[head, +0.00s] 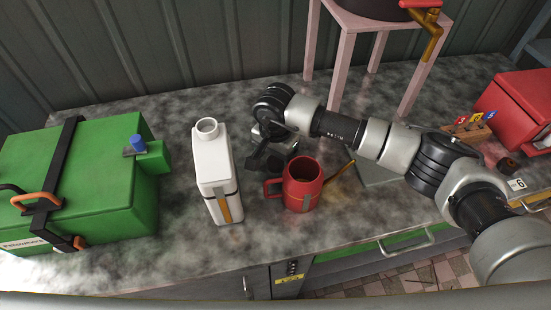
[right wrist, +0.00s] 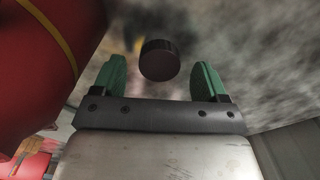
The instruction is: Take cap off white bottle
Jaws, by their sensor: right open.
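The white bottle (head: 213,165) stands upright on the marbled counter, left of the red mug. Its round neck (head: 207,127) shows at the top with no cap on it. My right gripper (head: 258,160) is low over the counter between the bottle and the mug. In the right wrist view its green-padded fingers are open, and a small dark round cap (right wrist: 159,60) shows between them, with gaps on both sides. I cannot tell whether the cap rests on the counter. My left gripper is not in view.
The red mug (head: 302,186) stands close to my right gripper and also fills the left of the right wrist view (right wrist: 40,60). A green case (head: 90,190) sits at left, a pink stand (head: 345,60) behind. The counter's back left is clear.

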